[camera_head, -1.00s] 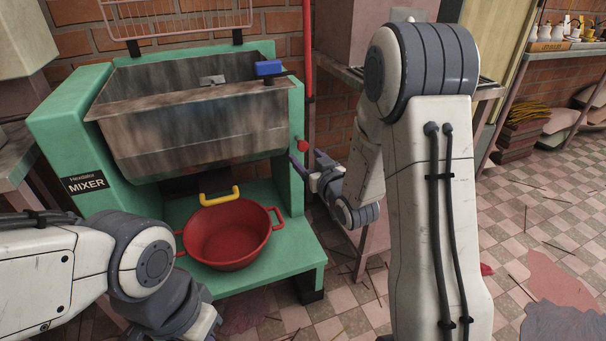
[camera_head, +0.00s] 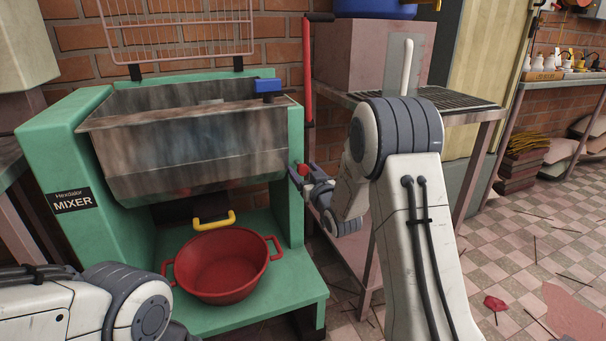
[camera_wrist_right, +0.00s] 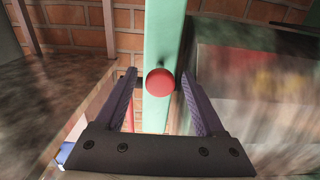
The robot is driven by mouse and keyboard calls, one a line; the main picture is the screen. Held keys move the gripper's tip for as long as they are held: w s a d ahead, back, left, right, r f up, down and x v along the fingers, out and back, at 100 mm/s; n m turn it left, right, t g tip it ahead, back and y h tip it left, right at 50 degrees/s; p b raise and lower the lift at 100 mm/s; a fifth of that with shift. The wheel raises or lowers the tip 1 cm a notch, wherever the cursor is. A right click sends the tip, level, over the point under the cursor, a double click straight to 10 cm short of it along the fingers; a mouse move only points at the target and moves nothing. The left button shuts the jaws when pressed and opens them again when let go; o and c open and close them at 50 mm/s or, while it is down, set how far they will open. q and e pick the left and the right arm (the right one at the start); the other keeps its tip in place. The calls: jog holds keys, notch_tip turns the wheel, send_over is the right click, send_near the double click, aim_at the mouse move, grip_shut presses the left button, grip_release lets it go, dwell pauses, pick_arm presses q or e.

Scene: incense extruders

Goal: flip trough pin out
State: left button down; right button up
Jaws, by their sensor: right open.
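The trough pin shows as a round red knob (camera_head: 303,170) on the right side post of the green mixer (camera_head: 57,150). The metal trough (camera_head: 190,150) hangs level in the mixer frame. In the right wrist view the red knob (camera_wrist_right: 160,82) lies between the two fingers, near their tips, with gaps on both sides. My right gripper (camera_head: 299,174) is open around the knob; it also shows in the wrist view (camera_wrist_right: 159,76). My left arm is at the lower left, with its gripper out of view.
A red basin (camera_head: 222,268) stands on the mixer's base under the trough, with a yellow handle (camera_head: 214,219) behind it. A red lever (camera_head: 308,75) rises beside the mixer. A metal table (camera_head: 465,112) stands at right. The tiled floor further right is mostly open.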

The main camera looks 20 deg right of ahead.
jog(key=shift+w, duration=0.25)
jog(key=shift+c, duration=0.3)
grip_shut()
dwell(1.0)
